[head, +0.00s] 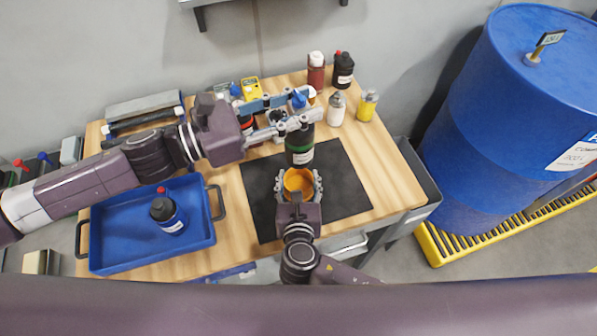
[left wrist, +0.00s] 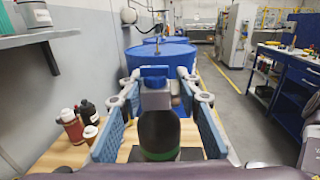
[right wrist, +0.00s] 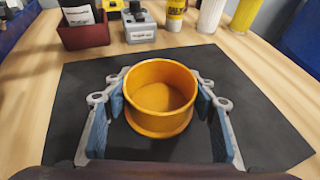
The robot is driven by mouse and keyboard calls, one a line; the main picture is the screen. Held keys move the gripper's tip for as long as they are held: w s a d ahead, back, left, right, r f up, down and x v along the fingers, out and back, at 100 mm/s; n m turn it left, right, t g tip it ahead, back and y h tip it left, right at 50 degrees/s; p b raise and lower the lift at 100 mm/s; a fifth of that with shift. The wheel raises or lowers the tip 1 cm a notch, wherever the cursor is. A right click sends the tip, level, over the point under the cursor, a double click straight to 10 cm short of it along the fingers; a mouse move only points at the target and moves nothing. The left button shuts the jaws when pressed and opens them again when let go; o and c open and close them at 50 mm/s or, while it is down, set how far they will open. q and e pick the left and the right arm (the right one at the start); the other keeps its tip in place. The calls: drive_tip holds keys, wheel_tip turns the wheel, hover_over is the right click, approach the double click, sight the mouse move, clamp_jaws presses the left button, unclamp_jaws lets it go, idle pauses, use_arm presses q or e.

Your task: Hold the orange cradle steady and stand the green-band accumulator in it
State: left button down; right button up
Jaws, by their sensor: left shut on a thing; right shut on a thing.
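The green-band accumulator (head: 299,147) is a dark bottle-shaped vessel with a green band. My left gripper (head: 302,106) is shut on its neck and holds it upright, just behind the orange cradle in the head view. It also shows between the fingers in the left wrist view (left wrist: 159,133), with a blue cap on top. The orange cradle (right wrist: 160,122) is a round, open, empty cup on the black mat. My right gripper (head: 298,187) is shut on the cradle, a finger on each side. The accumulator's underside is hidden.
The black mat (head: 343,190) has free room around the cradle. Several bottles, including a white one (head: 336,110), stand along the back. A large blue drum (head: 480,140) stands right of the table.

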sight(286, 154)
use_arm(q)
drive_tip(key=shift+m+g+h, duration=0.4)
drive_tip(key=shift+m+g, duration=0.2)
drive_tip(key=shift+g, duration=0.3)
wheel_tip(286, 154, down, 4)
drive_tip(key=shift+f, duration=1.7)
drive_tip(key=shift+f, duration=0.1)
drive_tip(key=shift+f, duration=2.6)
drive_tip(key=c, duration=1.6)
unclamp_jaws()
drive_tip(key=shift+o, duration=1.2)
drive_tip(key=shift+a, duration=0.1)
drive_tip(key=shift+f, duration=0.2)
drive_tip(key=v, duration=1.2)
drive_tip(key=shift+r, duration=0.25)
